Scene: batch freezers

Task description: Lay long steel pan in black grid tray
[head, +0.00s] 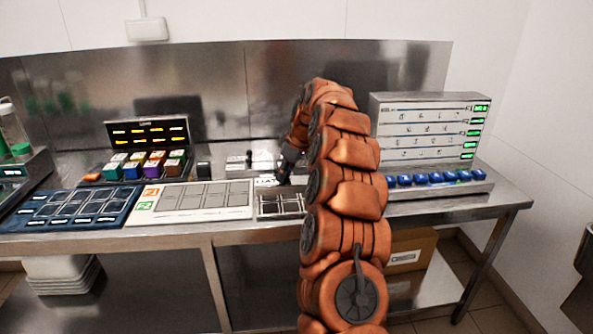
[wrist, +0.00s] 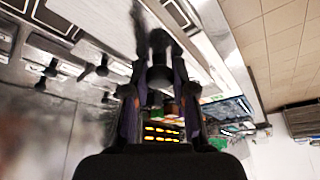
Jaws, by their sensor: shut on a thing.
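The black grid tray (head: 282,206) lies at the front of the bench, just right of the white tray. Its several compartments show dark borders. My gripper (head: 287,165) is above and behind this tray, pointing down and partly hidden by my own orange arm. In the wrist view my gripper (wrist: 159,50) is shut on a dark knob-like part at its fingertips. A long grey shape, which I take to be the long steel pan (wrist: 147,30), extends beyond the fingertips. Its outline is blurred, and I cannot tell whether it touches anything.
The white tray (head: 205,197) and the blue tray (head: 72,207) fill the bench to the left. Pieces with black knobs (head: 240,162) stand behind. Colored tubs (head: 145,167) sit under a display. A white panel (head: 432,128) and blue pieces (head: 430,178) are at right.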

